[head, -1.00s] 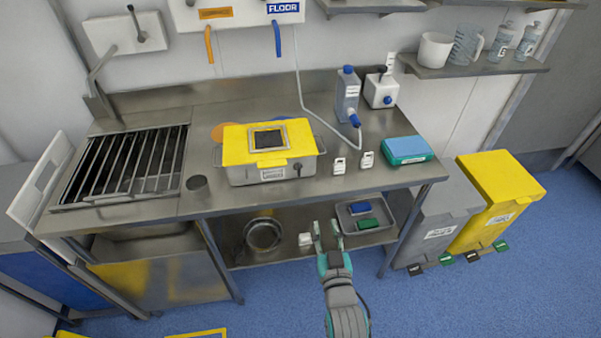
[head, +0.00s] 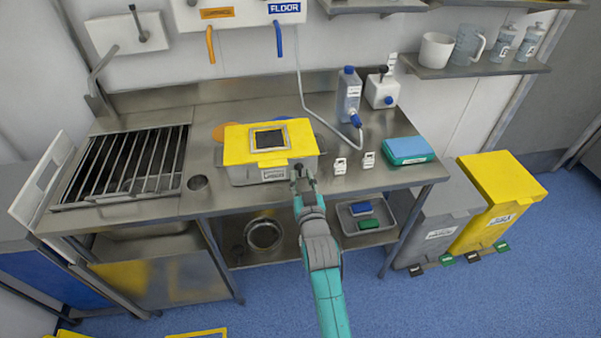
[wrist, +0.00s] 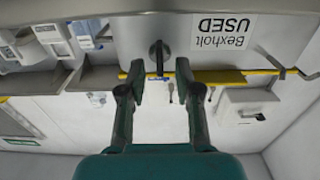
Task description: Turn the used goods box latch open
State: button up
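The used goods box (head: 256,174) is a grey metal box with a yellow lid (head: 238,147) that has a dark window. It sits on the steel counter, and its label reading "USED" (wrist: 222,30) shows upside down in the wrist view. The latch (wrist: 158,55) is a dark lever on the box's front face. My gripper (head: 303,178) is at the front right corner of the box. In the wrist view my gripper (wrist: 158,85) has its two fingers apart, with the latch beyond and between the tips. Contact cannot be told. In the head view my gripper mostly hides the latch.
Two white tags (head: 341,166) and a blue-topped box (head: 408,150) are to the right on the counter. A blue-capped bottle (head: 348,95) stands behind. A slatted sink grate (head: 125,165) is at the left. A tray (head: 366,216) is on the lower shelf.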

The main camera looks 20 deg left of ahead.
jog(key=shift+x, duration=1.15)
jog(key=shift+c, duration=0.2)
grip_shut()
